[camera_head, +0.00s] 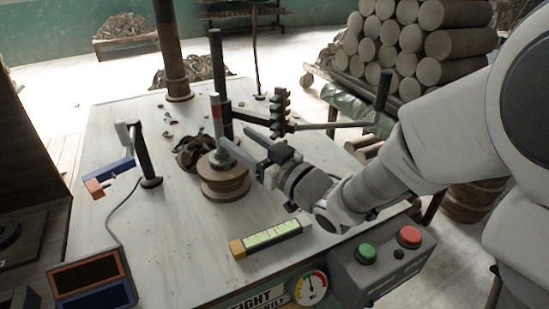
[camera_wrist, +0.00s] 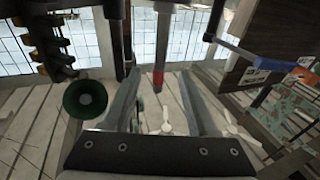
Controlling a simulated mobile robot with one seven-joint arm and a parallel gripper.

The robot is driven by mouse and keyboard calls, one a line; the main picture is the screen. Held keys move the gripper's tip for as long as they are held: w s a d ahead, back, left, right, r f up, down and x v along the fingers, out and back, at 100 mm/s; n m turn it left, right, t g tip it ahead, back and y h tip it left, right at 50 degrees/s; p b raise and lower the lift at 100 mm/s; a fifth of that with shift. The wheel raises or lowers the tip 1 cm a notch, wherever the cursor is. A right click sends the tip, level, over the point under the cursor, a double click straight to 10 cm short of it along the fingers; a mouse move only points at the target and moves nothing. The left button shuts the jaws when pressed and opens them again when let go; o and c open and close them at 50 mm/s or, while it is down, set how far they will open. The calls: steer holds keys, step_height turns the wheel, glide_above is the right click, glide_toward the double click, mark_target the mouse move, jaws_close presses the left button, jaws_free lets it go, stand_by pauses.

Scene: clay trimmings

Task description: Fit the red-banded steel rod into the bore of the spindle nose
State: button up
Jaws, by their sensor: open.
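The steel rod (camera_head: 216,112) with a red band stands upright at the centre of the table in the head view. Its lower part is partly hidden behind a finger of my gripper. The round brown spindle nose (camera_head: 226,190) sits directly below it. I cannot tell whether the rod's lower end is in the bore. My gripper (camera_head: 244,146) is open, reaching in from the right with its fingertips close to the rod. In the wrist view the red-banded rod (camera_wrist: 158,75) shows between the two spread fingers, with gaps on both sides.
A dark upright post and a black toothed piece (camera_head: 281,112) stand close to my gripper. Dark clay trimmings (camera_head: 192,150) lie left of the spindle. A blue and orange device (camera_head: 108,175) on a stand is at left. A green-yellow level (camera_head: 265,238) and a button box (camera_head: 385,258) are in front.

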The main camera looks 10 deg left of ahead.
steer(key=b+v, duration=0.5)
steer(key=v, duration=0.4)
steer(key=shift+s+d+b, duration=0.15)
steer(key=shift+b, duration=0.2)
